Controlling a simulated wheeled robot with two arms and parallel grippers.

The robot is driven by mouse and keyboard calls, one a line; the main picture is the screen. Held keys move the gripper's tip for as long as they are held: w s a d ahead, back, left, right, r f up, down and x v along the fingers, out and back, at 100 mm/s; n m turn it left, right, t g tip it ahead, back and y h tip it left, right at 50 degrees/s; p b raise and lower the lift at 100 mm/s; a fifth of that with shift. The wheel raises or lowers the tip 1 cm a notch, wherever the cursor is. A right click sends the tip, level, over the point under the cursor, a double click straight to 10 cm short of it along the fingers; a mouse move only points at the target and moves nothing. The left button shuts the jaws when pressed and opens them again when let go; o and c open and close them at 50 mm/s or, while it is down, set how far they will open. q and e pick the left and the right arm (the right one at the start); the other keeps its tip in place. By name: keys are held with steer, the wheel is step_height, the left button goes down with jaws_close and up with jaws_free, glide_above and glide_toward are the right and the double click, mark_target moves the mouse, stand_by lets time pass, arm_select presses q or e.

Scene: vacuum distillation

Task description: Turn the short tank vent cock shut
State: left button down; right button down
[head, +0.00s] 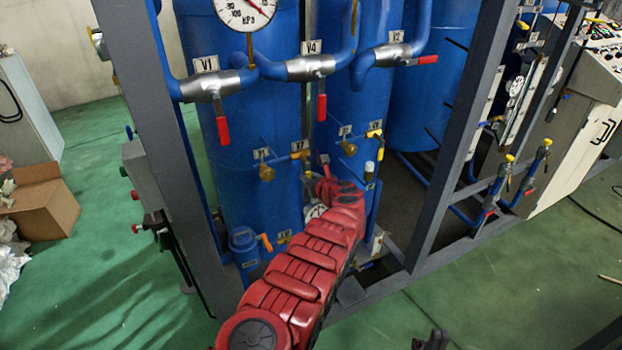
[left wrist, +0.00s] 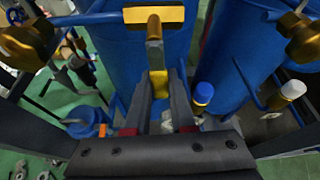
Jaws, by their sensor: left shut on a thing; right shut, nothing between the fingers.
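In the left wrist view, a brass cock (left wrist: 153,16) shows at the top centre, in front of a blue tank. Its lever with a yellow grip (left wrist: 158,78) runs from the body toward the bottom of the picture. My left gripper (left wrist: 160,100) is shut on this lever, one finger on each side. In the head view, my red left arm reaches in from below, and its gripper (head: 325,165) is at the brass fittings near the V7 label (head: 300,147). The lever is hidden there. My right gripper (head: 435,341) shows only as a dark tip at the bottom edge.
Other brass fittings flank the held cock in the left wrist view, at left (left wrist: 28,38) and right (left wrist: 300,42). Red-handled valves V1 (head: 210,85), V4 (head: 312,68) and V2 (head: 395,53) sit above. A grey frame post (head: 150,120) stands at left.

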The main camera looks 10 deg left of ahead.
arm_select(q)
steer(key=shift+s+a+f+m, duration=0.15)
steer(key=shift+a+f+m, duration=0.1)
steer(key=shift+m, duration=0.05)
steer(key=shift+b, duration=0.3)
steer(key=c, duration=0.8)
jaws_free()
steer(key=shift+o, duration=0.2)
steer(key=shift+r, duration=0.1)
steer(key=shift+d+r+p, duration=0.1)
steer(key=shift+r+p, duration=0.1)
steer(key=shift+p, duration=0.15)
steer(key=p+v, duration=1.4)
steer(key=v, duration=0.3)
steer(key=shift+d, duration=0.3)
